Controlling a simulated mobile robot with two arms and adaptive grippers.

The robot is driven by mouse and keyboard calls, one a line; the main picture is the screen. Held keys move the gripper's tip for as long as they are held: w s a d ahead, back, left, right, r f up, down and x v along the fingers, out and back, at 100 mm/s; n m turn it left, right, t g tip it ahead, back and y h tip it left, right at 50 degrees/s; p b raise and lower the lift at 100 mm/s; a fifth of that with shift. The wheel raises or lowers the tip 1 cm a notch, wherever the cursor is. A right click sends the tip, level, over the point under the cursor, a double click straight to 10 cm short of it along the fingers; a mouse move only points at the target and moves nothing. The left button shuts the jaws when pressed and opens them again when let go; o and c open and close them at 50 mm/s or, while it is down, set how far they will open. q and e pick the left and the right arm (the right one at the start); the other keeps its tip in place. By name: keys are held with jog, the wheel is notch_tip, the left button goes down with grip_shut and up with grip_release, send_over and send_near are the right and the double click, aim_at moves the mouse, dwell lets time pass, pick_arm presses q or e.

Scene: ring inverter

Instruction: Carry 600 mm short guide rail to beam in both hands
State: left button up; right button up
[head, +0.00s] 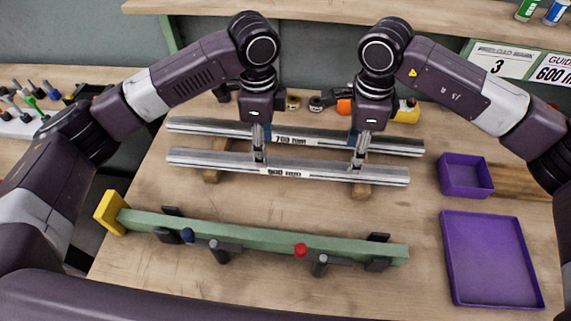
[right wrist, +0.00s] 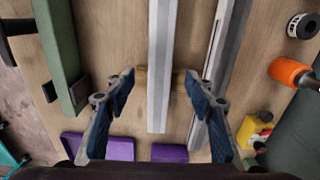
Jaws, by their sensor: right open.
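The 600 mm short guide rail (head: 220,162), a grey metal bar, lies on wooden supports on the bench, in front of the 700 mm rail (head: 215,128). The green beam (head: 265,237) lies nearer me, with a yellow end plate at its left. My right gripper (head: 358,158) points down over the right part of the 600 mm rail. In the right wrist view its open fingers (right wrist: 158,80) stand either side of this rail (right wrist: 160,65). My left gripper (head: 259,155) is over the rail left of its label, seen edge-on, so its opening is unclear.
Two purple trays (head: 451,262) are at the right. Dark clamps and handles with blue and red knobs (head: 301,250) stand along the beam. An orange-and-black tool (head: 344,107) and a yellow item (head: 407,112) lie behind the rails. Bare bench separates rails and beam.

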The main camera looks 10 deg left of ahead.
aim_at(283, 166)
pick_arm(q)
jog(key=shift+f, duration=2.75)
pick_arm(e)
jog(key=shift+f, duration=2.7)
pick_arm(q)
jog(key=shift+c, duration=0.2)
pick_arm(e)
jog(key=shift+c, duration=0.2)
pick_arm(q)
grip_shut()
pick_arm(e)
grip_shut()
pick_arm(q)
jog(key=shift+r, duration=0.15)
pick_arm(e)
jog(key=shift+r, duration=0.15)
